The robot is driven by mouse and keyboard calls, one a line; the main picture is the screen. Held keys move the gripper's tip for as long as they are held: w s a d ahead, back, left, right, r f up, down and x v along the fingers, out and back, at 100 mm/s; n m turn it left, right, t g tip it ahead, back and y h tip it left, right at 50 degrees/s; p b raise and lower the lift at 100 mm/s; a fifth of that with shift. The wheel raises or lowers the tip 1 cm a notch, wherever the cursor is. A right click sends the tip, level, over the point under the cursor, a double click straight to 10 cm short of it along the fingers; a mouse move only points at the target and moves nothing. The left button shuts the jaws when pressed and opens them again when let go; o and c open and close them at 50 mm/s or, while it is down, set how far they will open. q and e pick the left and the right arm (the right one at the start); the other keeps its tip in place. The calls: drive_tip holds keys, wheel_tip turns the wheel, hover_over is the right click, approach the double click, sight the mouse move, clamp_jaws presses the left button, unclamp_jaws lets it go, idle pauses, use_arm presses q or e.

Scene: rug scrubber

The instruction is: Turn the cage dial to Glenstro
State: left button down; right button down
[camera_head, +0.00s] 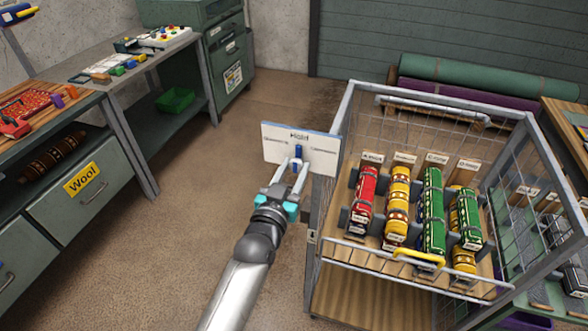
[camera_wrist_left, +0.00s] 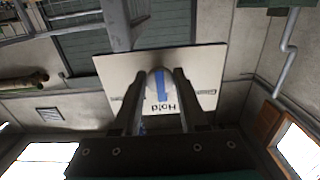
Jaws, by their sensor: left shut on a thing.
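The cage dial is a white plate (camera_head: 325,158) on the left side of the wire cage cart (camera_head: 345,118), with "Hold" printed at its top middle. Smaller labels stand at its left and right, too small to read. The blue pointer (camera_head: 298,151) of the knob stands upright toward "Hold". My left gripper (camera_head: 297,166) is shut on the knob, with one finger on each side. In the left wrist view the plate (camera_wrist_left: 205,62) appears upside down, and the blue pointer (camera_wrist_left: 161,88) runs toward "Hold" between the fingers. My right gripper is out of view.
The cart holds several rolled rugs, including a red one (camera_head: 363,195) and a green one (camera_head: 432,210). A drawer unit marked "Wool" (camera_head: 83,178) and a workbench stand at the left. Rolled rugs (camera_head: 480,78) lie behind the cart. The floor left of my arm is clear.

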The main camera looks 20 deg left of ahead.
use_arm(q)
drive_tip(key=shift+n, duration=0.3)
drive_tip(key=shift+r+n+p, duration=0.1)
drive_tip(key=shift+n+p, duration=0.5)
drive_tip(key=shift+n, duration=0.3)
drive_tip(key=n, duration=0.2)
drive_tip(key=shift+n+p, duration=0.3)
drive_tip(key=shift+p, duration=0.1)
drive_tip(key=shift+d+n+p, duration=0.1)
drive_tip(key=shift+n+p, duration=0.3)
drive_tip(key=shift+n, duration=2.1)
drive_tip(key=c, duration=0.5)
unclamp_jaws()
